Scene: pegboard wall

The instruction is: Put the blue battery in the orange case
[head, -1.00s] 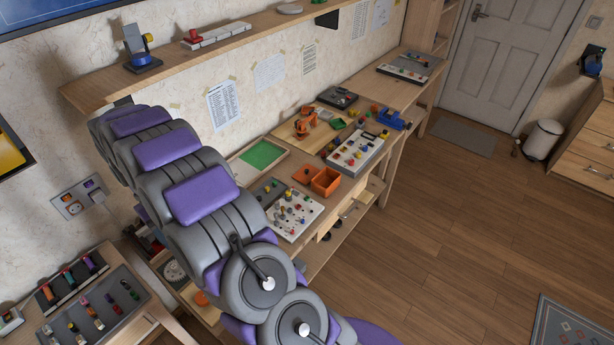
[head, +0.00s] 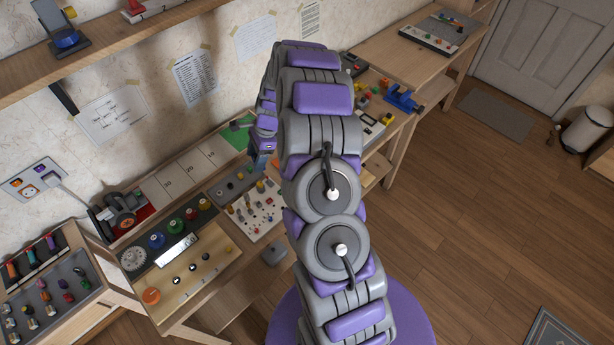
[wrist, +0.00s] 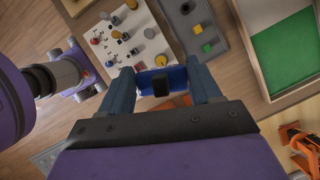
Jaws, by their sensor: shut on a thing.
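In the wrist view my gripper (wrist: 162,84) is shut on the blue battery (wrist: 178,76), a blue cylinder with a dark band, lying crosswise between the two fingers. In the head view my gripper (head: 262,162) hangs over the workbench near the white peg panel, and the battery cannot be made out there. The orange case is hidden behind my arm in the head view. A thin orange patch (wrist: 186,100) shows just behind the battery in the wrist view, mostly covered by my gripper; I cannot tell for certain that it is the case.
A white peg panel (head: 249,212) with several small pegs is near my gripper. A grey tray (wrist: 190,28) holds a few small blocks. A wooden-framed green tray (wrist: 283,48) and an orange toy arm (wrist: 302,140) lie to the right in the wrist view.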

